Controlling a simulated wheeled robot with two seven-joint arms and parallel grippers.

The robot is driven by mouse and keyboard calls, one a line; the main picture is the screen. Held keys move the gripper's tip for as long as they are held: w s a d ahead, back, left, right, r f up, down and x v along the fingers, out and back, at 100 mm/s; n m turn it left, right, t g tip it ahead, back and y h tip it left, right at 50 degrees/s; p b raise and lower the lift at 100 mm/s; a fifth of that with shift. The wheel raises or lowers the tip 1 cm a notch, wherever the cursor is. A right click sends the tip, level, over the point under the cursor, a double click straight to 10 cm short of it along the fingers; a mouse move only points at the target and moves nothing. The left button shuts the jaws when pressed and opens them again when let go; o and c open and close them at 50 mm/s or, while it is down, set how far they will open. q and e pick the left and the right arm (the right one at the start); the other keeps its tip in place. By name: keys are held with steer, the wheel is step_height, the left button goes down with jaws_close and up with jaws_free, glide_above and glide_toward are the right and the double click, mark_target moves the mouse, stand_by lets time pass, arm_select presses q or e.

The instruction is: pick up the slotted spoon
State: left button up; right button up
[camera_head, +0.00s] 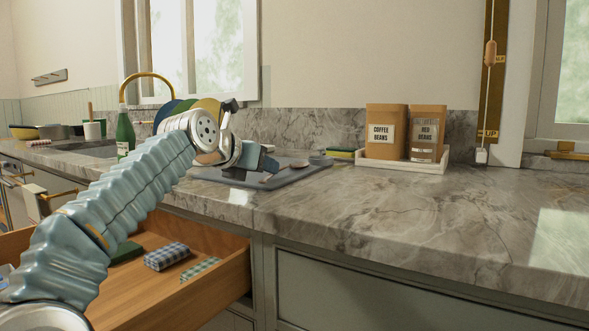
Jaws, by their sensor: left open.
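My left arm reaches from the lower left over the open drawer to the counter. My left gripper (269,170) is open, just above or at the dark tray (300,176) on the counter. I cannot make out a slotted spoon for certain. A small tan object (300,163) lies on the tray to the right of the gripper, too small to identify. The wrist and gripper hide the tray's left part. My right gripper is not in view.
A white tray (399,164) holds two brown bean packages (387,133). A sponge (341,153) lies beside it. A green bottle (125,134) stands by the sink. The open wooden drawer (215,289) holds folded cloths (167,256). The right counter is clear.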

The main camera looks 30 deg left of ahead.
arm_select(q)
steer(key=x, duration=0.5)
steer(key=shift+w+r, duration=0.1)
steer(key=shift+w, duration=0.05)
steer(key=shift+c, duration=0.3)
jaws_close()
